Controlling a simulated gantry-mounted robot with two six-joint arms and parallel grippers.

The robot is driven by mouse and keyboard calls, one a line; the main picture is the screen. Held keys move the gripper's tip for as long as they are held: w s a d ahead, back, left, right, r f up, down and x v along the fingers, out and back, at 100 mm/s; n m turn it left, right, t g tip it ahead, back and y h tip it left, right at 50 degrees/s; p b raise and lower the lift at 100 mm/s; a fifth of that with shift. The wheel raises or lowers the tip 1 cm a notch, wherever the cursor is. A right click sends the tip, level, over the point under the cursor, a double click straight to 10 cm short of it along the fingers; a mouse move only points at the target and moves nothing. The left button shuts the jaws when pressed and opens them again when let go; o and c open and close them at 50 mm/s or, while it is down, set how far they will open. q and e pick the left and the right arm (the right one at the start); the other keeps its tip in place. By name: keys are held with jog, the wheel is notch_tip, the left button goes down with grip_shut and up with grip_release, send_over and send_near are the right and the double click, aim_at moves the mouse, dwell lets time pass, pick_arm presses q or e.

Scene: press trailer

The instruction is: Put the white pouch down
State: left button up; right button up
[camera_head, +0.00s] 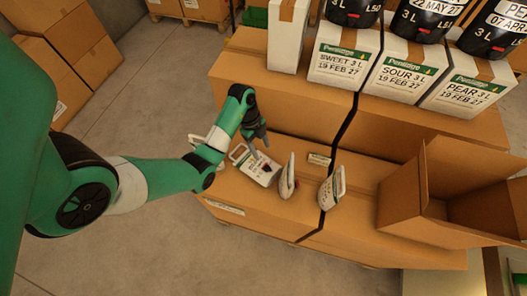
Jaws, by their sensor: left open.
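A white pouch (262,172) with a green band and dark print lies flat on the brown carton top. My left gripper (256,150) is just above its upper edge, open, with its fingers pointing down at it. Whether a finger touches the pouch I cannot tell. A second pouch (287,178) stands upright and edge-on to its right. A third white pouch (331,190) with a handle loop stands further right. My right gripper does not show.
An open, empty-looking cardboard box (405,205) stands at the right. White labelled cartons (343,62) with black containers on top stand at the back. A small labelled piece (318,159) lies behind the pouches. More cartons (62,60) are at upper left; the floor between is clear.

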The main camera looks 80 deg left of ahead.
pick_arm(q)
jog(key=shift+s+a+r, duration=0.15)
jog(key=shift+r, duration=0.45)
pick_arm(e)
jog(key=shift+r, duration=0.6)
